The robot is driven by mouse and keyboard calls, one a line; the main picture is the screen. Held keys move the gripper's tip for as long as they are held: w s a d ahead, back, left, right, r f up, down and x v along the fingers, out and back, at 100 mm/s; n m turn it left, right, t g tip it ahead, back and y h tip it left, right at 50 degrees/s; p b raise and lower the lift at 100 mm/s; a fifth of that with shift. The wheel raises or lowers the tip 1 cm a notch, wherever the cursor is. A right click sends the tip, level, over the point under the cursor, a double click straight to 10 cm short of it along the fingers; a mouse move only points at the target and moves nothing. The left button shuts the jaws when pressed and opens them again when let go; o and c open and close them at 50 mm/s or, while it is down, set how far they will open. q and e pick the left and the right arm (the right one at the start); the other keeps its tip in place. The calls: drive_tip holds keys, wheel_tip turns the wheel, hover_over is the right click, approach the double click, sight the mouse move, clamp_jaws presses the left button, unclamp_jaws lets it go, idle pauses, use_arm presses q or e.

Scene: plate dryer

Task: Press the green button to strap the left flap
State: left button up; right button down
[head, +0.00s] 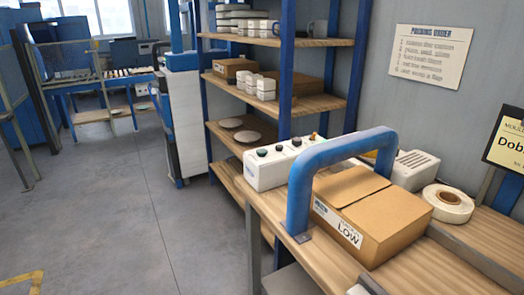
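A white control box (268,172) with a row of small buttons stands at the near left end of the wooden workbench. Its leftmost button (262,152) looks dark green; the others are dark, with an orange-brown one (313,136) at the far end. A blue arch (345,146) rises from the bench and spans over a brown cardboard box (385,215). The box has a white label reading "LOW" on its front left side. Its top flaps look folded down, with a seam across the top; I see no strap on it. Neither of my grippers is in view.
A roll of tape (448,204) and a grey-white vented device (415,168) sit behind the box. Blue-posted shelves (282,104) with boxes and dishes stand behind the bench. A sign (431,54) hangs on the wall. The grey floor (120,210) at left is clear.

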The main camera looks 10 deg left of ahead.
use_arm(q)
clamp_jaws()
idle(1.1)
